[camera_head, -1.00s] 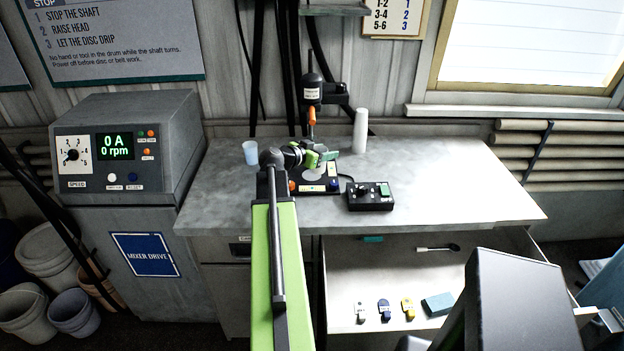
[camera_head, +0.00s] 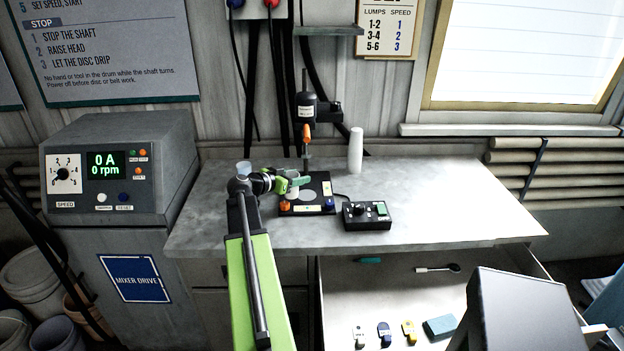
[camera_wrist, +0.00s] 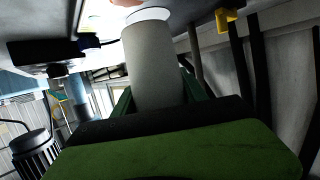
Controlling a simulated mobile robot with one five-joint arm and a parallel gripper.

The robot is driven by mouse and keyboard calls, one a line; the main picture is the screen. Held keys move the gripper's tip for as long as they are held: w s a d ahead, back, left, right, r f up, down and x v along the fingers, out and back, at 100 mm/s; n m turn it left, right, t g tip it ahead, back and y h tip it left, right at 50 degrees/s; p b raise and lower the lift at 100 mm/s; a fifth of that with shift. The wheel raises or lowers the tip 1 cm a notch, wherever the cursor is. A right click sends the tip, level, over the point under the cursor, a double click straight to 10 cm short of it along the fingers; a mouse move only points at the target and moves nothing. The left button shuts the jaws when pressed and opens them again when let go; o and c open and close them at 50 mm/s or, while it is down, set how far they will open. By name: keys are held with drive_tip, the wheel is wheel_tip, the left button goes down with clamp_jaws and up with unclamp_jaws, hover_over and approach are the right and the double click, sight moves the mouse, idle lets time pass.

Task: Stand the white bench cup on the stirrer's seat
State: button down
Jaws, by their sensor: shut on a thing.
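My gripper (camera_head: 297,182) is shut on the white bench cup (camera_wrist: 152,62). In the wrist view the cup is a pale cylinder between the green fingers. In the head view the jaws and wrist hide most of it; a small white part (camera_head: 292,193) shows under the jaws. The gripper is at the left side of the stirrer, low near its dark base plate (camera_head: 290,208). The stirrer's seat is a pale round disc (camera_head: 308,194) on that plate, just right of the gripper. I cannot tell whether the cup touches the plate.
The stirrer head (camera_head: 306,112) and its shaft stand behind the seat. A bluish cup (camera_head: 244,167) is partly behind my arm. A tall white cylinder (camera_head: 356,150) stands behind a black control box (camera_head: 367,216). An open drawer (camera_head: 400,290) holds small items. The bench's right side is clear.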

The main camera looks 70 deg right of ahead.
drive_tip(key=b+x, duration=0.1)
drive_tip(key=x, duration=0.1)
drive_tip(key=f+b+x, duration=0.1)
drive_tip(key=x, duration=0.2)
drive_tip(key=b+x, duration=0.2)
drive_tip(key=x, duration=0.1)
drive_tip(key=shift+f, duration=0.35)
drive_tip(key=c, duration=0.6)
unclamp_jaws()
drive_tip(key=shift+r, duration=0.1)
drive_tip(key=shift+r+p, duration=0.2)
drive_tip(key=shift+p, duration=0.1)
drive_tip(key=p+v, duration=0.3)
drive_tip(key=v, duration=0.9)
